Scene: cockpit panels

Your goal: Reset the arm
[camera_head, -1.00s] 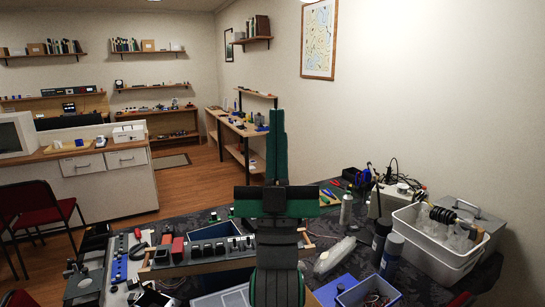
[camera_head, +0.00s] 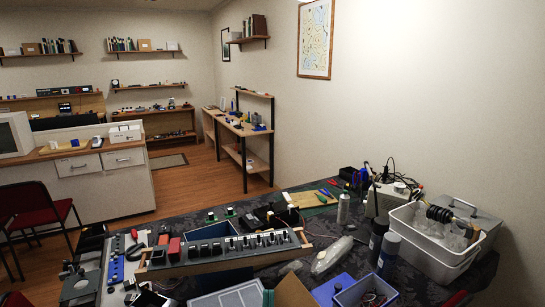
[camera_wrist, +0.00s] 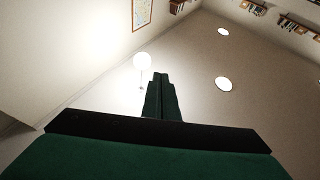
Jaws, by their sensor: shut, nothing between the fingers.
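My gripper (camera_wrist: 161,95) shows in the wrist view, dark green and black, with its two fingers together and nothing between them. It points up toward the pale ceiling and upper walls, clear of any object. In the head view my arm and gripper are out of sight. The task names no other object.
A dark-topped workbench holds a long switch panel (camera_head: 225,252), a white bin (camera_head: 432,243), spray cans (camera_head: 389,255) and a blue-edged tray (camera_head: 367,293). A white desk (camera_head: 103,172) and red chair (camera_head: 35,210) stand at left. Ceiling lights (camera_wrist: 223,84) show in the wrist view.

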